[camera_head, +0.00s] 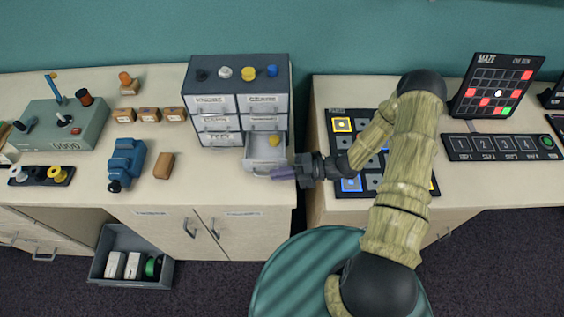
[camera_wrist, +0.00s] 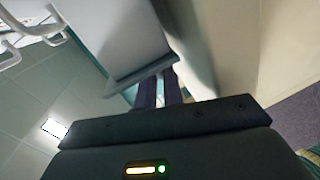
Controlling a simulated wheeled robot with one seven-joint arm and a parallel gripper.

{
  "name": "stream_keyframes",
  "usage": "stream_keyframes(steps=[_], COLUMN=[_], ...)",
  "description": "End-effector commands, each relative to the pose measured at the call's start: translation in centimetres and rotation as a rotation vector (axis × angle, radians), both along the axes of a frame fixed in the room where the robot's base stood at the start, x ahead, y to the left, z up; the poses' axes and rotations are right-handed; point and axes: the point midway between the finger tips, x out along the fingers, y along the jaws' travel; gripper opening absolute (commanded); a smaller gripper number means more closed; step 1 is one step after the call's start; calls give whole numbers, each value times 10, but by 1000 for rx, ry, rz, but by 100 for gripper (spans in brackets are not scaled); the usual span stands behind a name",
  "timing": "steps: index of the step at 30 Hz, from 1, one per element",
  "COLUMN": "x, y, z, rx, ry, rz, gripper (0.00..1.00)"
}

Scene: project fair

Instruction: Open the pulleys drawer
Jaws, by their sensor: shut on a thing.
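A small dark-topped cabinet (camera_head: 240,61) with white drawer fronts stands on the left counter. Its lower right drawer (camera_head: 253,153) is pulled out toward me, with a yellow piece (camera_head: 273,140) inside. Its label is not readable from here. My gripper (camera_head: 284,173) is at the front of this drawer, coming from the right. It is shut on the drawer's handle, which the fingers mostly hide. In the wrist view my fingers (camera_wrist: 160,91) reach the edge of a pale drawer front (camera_wrist: 118,35). The other drawers, including those marked KNOBS (camera_head: 209,103) and GEARS (camera_head: 263,102), are shut.
Several knobs lie on the cabinet top. Wooden blocks (camera_head: 163,165), a blue device (camera_head: 126,160) and a green control box (camera_head: 62,124) are left of it. A gap separates the counters; a maze board (camera_head: 494,88) stands right. A grey bin (camera_head: 130,238) is below.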

Motion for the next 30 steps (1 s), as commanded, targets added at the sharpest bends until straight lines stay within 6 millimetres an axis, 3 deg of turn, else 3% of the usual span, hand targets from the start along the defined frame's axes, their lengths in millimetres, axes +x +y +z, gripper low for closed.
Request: stream_keyframes(steps=[11,12,13,26,30], x=[-2,-2,-1,-1,0], y=[-6,-7,-7,-9,-18], z=[1,1,1,1,2], rx=[3,4,4,4,3], ry=[-2,-1,-2,-2,-4], rz=[-14,-16,-17,-20,-22], gripper=[0,17,18,18,18])
